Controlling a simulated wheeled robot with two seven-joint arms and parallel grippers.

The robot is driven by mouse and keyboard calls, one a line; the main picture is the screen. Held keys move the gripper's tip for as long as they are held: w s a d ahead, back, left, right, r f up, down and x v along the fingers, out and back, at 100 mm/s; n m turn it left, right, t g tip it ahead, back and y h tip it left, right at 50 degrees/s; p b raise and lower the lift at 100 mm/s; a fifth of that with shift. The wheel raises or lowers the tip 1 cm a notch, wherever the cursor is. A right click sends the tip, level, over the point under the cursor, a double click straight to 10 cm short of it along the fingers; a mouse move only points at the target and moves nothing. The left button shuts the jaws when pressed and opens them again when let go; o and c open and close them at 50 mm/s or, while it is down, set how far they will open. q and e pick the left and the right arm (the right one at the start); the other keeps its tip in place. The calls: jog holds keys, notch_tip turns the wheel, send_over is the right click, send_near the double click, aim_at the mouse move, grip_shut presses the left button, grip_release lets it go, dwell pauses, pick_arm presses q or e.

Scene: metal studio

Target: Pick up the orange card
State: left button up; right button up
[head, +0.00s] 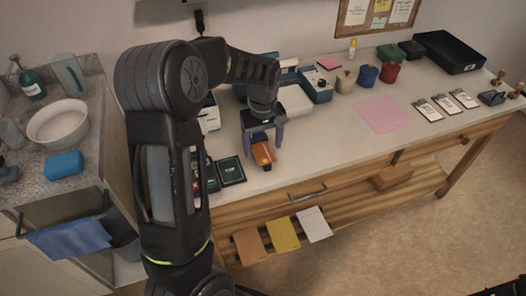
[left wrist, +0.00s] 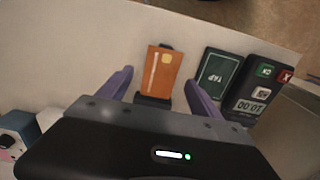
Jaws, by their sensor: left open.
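The orange card (head: 263,153) is near the front edge of the long counter, below my left gripper (head: 264,142). In the left wrist view the orange card (left wrist: 162,72), with a pale stripe and a small chip mark, shows between the two purple fingers of the open left gripper (left wrist: 159,79). A dark piece (left wrist: 152,101) shows at the card's near end. I cannot tell whether either finger touches the card. My right gripper is not clearly seen; only dark parts show at the bottom right corner of the head view.
A dark green TAP pad (left wrist: 215,76) and a black payment terminal (left wrist: 262,88) lie right of the card in the wrist view. A pink sheet (head: 381,114) and small pots (head: 368,76) are further right on the counter (head: 320,145). Bare counter lies right of the gripper.

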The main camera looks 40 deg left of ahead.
pick_arm(q)
jog(key=shift+f, duration=0.5)
jog(key=shift+c, duration=0.5)
grip_shut()
dwell(0.4)
